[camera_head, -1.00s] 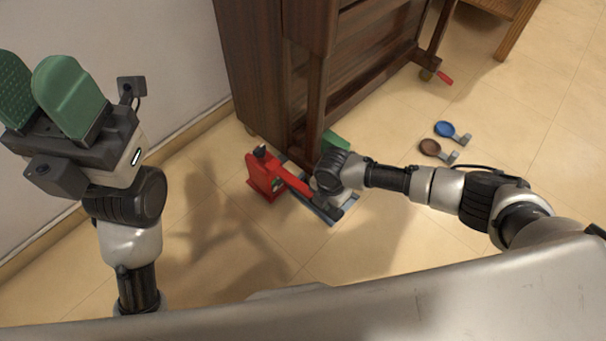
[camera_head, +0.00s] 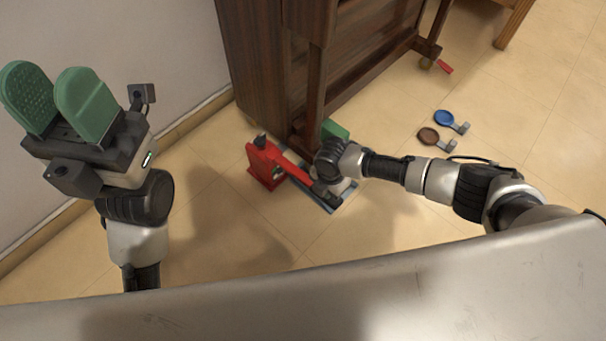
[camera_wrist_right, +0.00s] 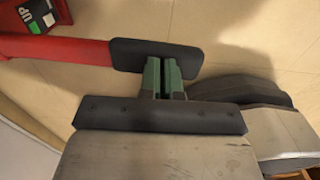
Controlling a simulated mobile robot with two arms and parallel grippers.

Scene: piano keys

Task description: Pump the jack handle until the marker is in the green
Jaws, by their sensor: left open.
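A red jack (camera_head: 261,168) stands on the floor by the dark wooden furniture. Its red handle (camera_head: 297,178) slants down to the right and ends in a black grip (camera_wrist_right: 125,55). In the right wrist view, my right gripper (camera_wrist_right: 164,62) has its green fingers close together, overlapping the grip; they lie across it rather than around it. My left gripper (camera_head: 58,98) is open and empty, raised at the left.
A blue disc (camera_head: 445,118) and a brown disc (camera_head: 430,136) with tabs lie at the right. Floor in front of the jack is clear.

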